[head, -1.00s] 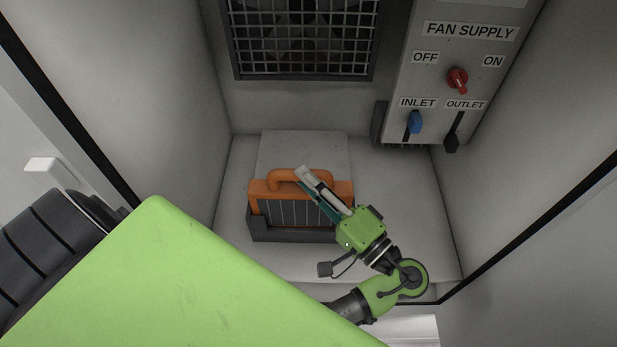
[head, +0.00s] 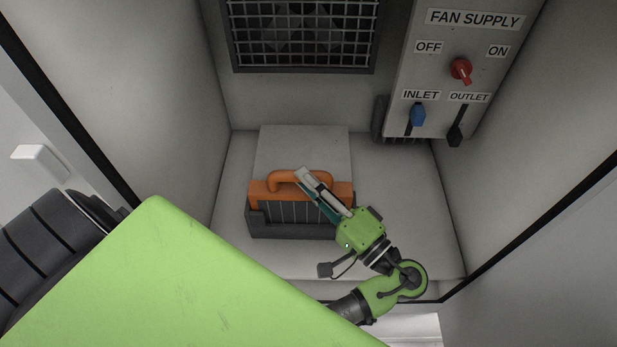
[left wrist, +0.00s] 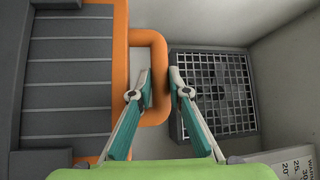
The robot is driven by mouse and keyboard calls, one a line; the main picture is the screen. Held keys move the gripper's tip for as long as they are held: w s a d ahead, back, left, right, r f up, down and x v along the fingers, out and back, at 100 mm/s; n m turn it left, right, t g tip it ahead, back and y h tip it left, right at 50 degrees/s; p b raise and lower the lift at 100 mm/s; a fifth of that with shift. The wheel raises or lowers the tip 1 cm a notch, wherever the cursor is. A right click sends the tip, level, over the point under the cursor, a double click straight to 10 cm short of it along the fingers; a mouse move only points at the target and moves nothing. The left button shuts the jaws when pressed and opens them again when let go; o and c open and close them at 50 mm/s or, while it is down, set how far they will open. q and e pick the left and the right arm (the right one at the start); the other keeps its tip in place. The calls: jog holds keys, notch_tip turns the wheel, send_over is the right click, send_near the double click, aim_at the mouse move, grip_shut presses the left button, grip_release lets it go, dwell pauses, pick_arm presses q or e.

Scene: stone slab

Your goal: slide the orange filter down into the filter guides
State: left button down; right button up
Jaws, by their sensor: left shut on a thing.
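The orange filter (head: 262,191) has an orange top frame, a loop handle and grey pleats. It stands upright with its lower part inside the dark grey filter guides (head: 290,231) on the cabinet floor. A strip of pleats still shows between its orange top and the front edge of the guides. My left gripper (head: 301,174) is shut on the filter's handle and covers the filter's right end in the head view. In the left wrist view, the handle (left wrist: 158,40) passes between the two fingertips (left wrist: 161,84). My right gripper is not in view.
A fan grille (head: 302,38) is on the back wall. The fan supply panel (head: 425,75) at the upper right carries a red knob (head: 461,70), a blue inlet lever (head: 417,115) and a black outlet lever (head: 455,135). A pale block (head: 303,146) sits behind the guides. Cabinet walls close in both sides.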

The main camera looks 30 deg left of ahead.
pick_arm(q)
jog(key=shift+f, duration=0.25)
jog(key=c, duration=1.8)
grip_release()
jog(key=shift+c, duration=0.2)
jog(key=shift+s, duration=0.1)
jog(key=shift+f, duration=0.1)
